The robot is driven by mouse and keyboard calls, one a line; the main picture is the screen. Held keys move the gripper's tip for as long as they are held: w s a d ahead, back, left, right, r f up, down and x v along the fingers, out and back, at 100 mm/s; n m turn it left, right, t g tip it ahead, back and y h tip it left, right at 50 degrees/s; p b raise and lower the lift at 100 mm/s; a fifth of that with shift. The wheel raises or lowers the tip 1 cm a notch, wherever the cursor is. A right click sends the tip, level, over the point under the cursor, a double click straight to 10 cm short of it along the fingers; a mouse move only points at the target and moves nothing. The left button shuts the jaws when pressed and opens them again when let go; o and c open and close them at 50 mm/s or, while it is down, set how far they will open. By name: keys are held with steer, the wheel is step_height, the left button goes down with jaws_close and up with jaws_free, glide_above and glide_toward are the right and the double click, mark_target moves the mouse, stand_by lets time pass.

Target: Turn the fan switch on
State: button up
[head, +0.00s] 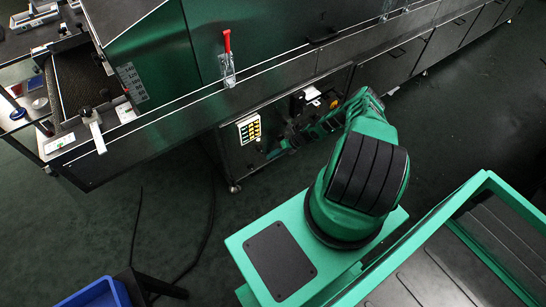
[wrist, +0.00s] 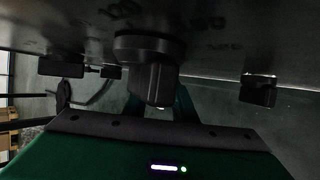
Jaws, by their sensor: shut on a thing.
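A dark rotary switch knob (wrist: 150,72) fills the middle of the wrist view, with a round base against a dark panel and a block-shaped handle. I take it to be the fan switch; the marks beside it are too blurred to read. My gripper (wrist: 158,106) is shut on the handle, with a dark green finger on each side. In the head view my green arm reaches to the lower front of the dryer (head: 180,75), right of a panel with yellow keys (head: 249,129). There the switch and fingertips are too small and covered to make out. I cannot tell the switch's setting.
Other black fittings stick out from the panel to the left (wrist: 60,66) and right (wrist: 258,90) of the knob. A red-handled clamp (head: 227,42) stands on the dryer's side. A blue bin (head: 95,294) sits at the bottom left. Dark cables cross the floor.

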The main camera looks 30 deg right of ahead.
steer(key=shift+d+f+y, duration=0.1)
steer(key=shift+f+y, duration=0.05)
steer(key=shift+y, duration=0.25)
steer(key=o, duration=0.7)
steer(key=v, duration=1)
steer(key=shift+s+d+r, duration=0.1)
steer(key=shift+d+r, duration=0.15)
